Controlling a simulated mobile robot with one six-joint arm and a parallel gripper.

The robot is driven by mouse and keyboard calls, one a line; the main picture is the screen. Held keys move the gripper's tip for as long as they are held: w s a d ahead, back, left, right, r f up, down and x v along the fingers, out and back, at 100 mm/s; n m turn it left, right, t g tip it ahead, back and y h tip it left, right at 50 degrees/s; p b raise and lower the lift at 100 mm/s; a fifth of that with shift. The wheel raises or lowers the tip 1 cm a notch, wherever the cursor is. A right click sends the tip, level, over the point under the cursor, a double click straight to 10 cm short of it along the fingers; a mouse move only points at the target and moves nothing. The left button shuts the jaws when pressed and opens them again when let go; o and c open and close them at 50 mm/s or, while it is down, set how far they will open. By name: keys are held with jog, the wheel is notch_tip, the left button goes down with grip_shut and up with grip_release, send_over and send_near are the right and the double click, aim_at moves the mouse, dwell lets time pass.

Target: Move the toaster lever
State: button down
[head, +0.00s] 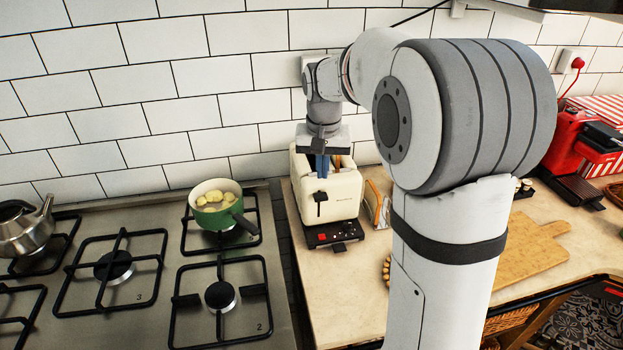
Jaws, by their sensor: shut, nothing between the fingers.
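The cream toaster (343,192) stands on the counter just right of the stove. Its dark lever (320,197) sits high on the front face, above a black base with a red button. Browned bread (347,161) shows in the top slot. My gripper (322,168) points down over the toaster's top, near its front edge and above the lever. Its blue fingers are together with nothing seen between them. I cannot tell whether the fingertips touch the toaster. My arm comes in from the right and hides part of the counter.
A green pot (217,213) with pale food stands on a back burner left of the toaster. A kettle (27,228) is at far left. A bread packet (376,204) stands close right of the toaster. A cutting board (528,255) and red coffee machine (580,150) are farther right.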

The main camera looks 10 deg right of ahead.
aim_at(321, 197)
jog(key=shift+w, duration=0.6)
jog(key=f+b, duration=0.1)
jog(key=f, duration=0.1)
jog(key=f+b, duration=0.4)
jog(key=f, duration=0.1)
jog(key=shift+w, duration=0.35)
